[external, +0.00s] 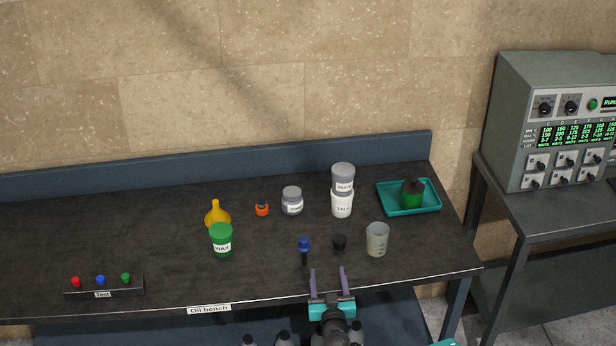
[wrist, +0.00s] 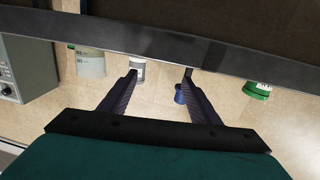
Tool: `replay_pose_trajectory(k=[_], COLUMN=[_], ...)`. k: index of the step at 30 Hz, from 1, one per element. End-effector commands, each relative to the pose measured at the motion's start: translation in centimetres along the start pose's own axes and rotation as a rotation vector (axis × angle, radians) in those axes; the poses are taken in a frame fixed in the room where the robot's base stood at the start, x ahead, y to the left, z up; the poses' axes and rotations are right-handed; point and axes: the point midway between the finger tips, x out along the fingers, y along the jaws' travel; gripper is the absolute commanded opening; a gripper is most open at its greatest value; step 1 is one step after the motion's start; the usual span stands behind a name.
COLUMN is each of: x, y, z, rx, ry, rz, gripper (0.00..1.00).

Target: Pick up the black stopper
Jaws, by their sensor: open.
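The black stopper (external: 339,243) is small and dark. It sits on the bench (external: 130,225) between a blue-topped item with a dark stem (external: 304,246) and a grey beaker (external: 377,240). My gripper (external: 328,269) is open and empty at the bench's front edge, just on the near side of the stopper and apart from it. In the wrist view the gripper (wrist: 160,75) has its two fingers spread with nothing between them. I cannot make out the stopper clearly in that view.
White and grey containers (external: 342,204) stand behind the stopper. A teal tray (external: 384,211) holds a green container with a dark top. A green wax jar (external: 222,240), yellow bottle (external: 217,216) and button box (external: 104,287) lie left. Bare bench lies between the button box and jar.

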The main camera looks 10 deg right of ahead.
Motion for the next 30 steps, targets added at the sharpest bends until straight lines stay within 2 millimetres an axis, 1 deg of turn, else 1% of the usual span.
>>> replay_pose_trajectory(k=[1,3,6,16,20,23,30], x=[0.3,0.4,0.6,0.6,0.9,1.4,3.7], y=[1.5,3.0,4.0,4.0,4.1,4.1,4.4], z=[0.4,0.5,0.5,0.5,0.4,0.4,0.4], rx=[0.014,0.028,0.037,0.038,0.037,0.037,0.037], ry=[-0.012,-0.025,-0.036,-0.037,-0.037,-0.037,-0.037], rz=[0.037,0.075,0.103,0.105,0.105,0.104,0.106], gripper=[0.57,0.57,0.57,0.57,0.57,0.57,0.57])
